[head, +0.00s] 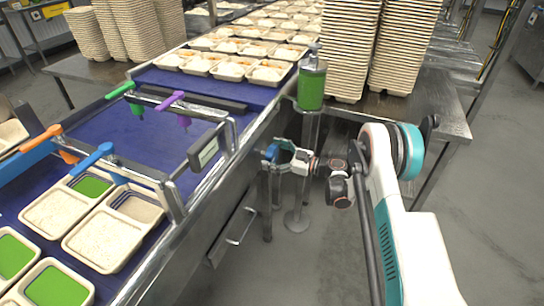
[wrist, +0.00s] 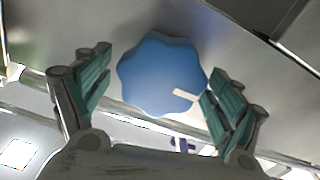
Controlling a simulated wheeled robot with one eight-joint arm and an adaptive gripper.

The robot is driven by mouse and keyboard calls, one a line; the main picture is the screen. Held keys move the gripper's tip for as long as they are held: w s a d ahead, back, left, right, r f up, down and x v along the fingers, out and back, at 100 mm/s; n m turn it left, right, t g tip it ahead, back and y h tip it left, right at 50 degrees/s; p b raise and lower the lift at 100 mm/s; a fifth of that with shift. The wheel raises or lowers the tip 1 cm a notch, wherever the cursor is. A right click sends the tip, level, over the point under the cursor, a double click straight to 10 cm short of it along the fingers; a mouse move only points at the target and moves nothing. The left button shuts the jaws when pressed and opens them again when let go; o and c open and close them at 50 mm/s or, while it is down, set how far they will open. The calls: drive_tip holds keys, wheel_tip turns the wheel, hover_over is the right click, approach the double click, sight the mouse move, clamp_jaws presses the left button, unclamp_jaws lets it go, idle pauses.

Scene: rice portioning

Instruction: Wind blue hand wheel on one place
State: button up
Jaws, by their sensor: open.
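The blue hand wheel (wrist: 158,72) has a lobed rim and a pale mark at its lower right. It sits on the grey metal side of the conveyor, and a small blue part of it shows in the head view (head: 270,152). My gripper (wrist: 160,88) is open, with one teal finger on each side of the wheel. The right finger is very close to the rim beside the pale mark; I cannot tell if it touches. The left finger stands apart from the rim. In the head view my gripper (head: 278,154) reaches the conveyor side from the right.
The blue conveyor belt (head: 160,135) carries several trays, some with green insides. Guide rails have orange, blue, green and purple handles. A green canister (head: 312,88) stands on a post above my gripper. Tray stacks (head: 345,60) stand on a metal table behind. A drawer-like handle (head: 240,226) is below.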

drive_tip(key=shift+a, duration=0.1)
drive_tip(key=c, duration=1.1)
